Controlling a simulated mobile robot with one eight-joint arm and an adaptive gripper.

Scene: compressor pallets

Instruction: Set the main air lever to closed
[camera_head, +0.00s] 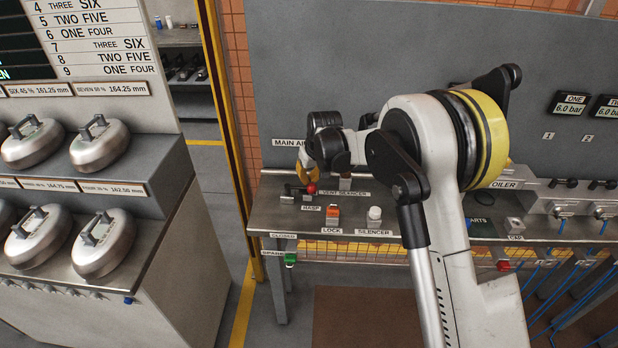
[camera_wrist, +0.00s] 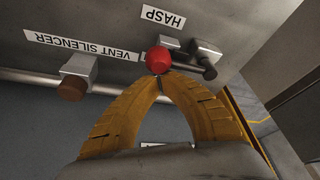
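The main air lever shows as a red ball knob (camera_head: 311,189) on a dark bar, low on the grey bench under the partly hidden MAIN AIR label (camera_head: 289,142). In the wrist view the red knob (camera_wrist: 158,60) sits right at my fingertips, with the dark bar running right from it past a metal block. My gripper (camera_head: 304,178) points down at the knob from behind it. Its orange fingers (camera_wrist: 160,76) arch together and their tips appear to meet beside the knob, not around it. Whether they touch it I cannot tell. A CLOSED label (camera_head: 284,236) is on the bench's front edge.
The HASP label (camera_head: 311,208), orange lock (camera_head: 332,212) and white silencer knob (camera_head: 375,214) are close in front. The brown vent silencer knob (camera_wrist: 72,88) is left of my fingers in the wrist view. A green spare tag (camera_head: 290,259) hangs at the front edge.

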